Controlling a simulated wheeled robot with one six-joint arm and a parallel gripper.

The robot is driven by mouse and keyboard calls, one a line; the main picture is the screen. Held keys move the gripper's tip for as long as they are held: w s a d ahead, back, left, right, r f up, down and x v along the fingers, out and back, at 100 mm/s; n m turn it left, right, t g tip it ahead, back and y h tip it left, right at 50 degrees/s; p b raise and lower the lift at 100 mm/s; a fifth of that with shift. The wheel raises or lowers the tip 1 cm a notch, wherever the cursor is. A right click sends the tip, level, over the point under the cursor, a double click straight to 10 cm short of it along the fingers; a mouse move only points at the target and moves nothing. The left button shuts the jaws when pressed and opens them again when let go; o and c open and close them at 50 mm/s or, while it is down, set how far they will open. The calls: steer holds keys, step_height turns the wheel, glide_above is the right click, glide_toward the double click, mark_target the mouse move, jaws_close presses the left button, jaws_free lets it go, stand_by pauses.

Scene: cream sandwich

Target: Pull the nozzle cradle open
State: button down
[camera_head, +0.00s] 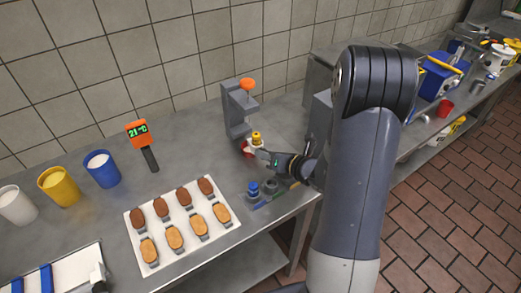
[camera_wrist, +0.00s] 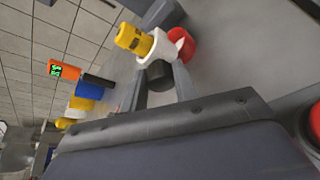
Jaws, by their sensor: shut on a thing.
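A grey stand with an orange knob (camera_head: 247,84) rises from the counter. At its lower front is a white piece, which I take to be the nozzle cradle (camera_wrist: 158,48), with a yellow nozzle (camera_head: 256,137) in it. The yellow nozzle also shows in the wrist view (camera_wrist: 132,38), with a red round part (camera_wrist: 181,45) beside the white piece. My gripper (camera_head: 268,156) is at the cradle from the right. In the wrist view its fingers are on either side of a dark round handle (camera_wrist: 159,75) by the white piece, shut on it. The far contact is partly hidden.
A blue nozzle (camera_head: 253,189) and a grey one stand near the counter's front edge, below my gripper. A white tray (camera_head: 152,217) bears several brown and tan cookies. An orange thermometer (camera_head: 138,132) and white, yellow and blue cups (camera_head: 102,170) stand left.

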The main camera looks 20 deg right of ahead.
steer(key=shift+s+d, duration=0.2)
steer(key=shift+s, duration=0.3)
steer(key=shift+s+d, duration=0.15)
steer(key=shift+s, duration=0.3)
steer(key=c, duration=1.1)
jaws_free()
steer(key=v, duration=1)
steer(key=shift+s+r, duration=0.15)
steer(key=shift+s, duration=0.2)
steer(key=shift+w+d, duration=0.1)
steer(key=x, duration=1)
steer(key=shift+w, duration=0.3)
steer(key=shift+w+a, duration=0.25)
steer(key=shift+w, duration=0.1)
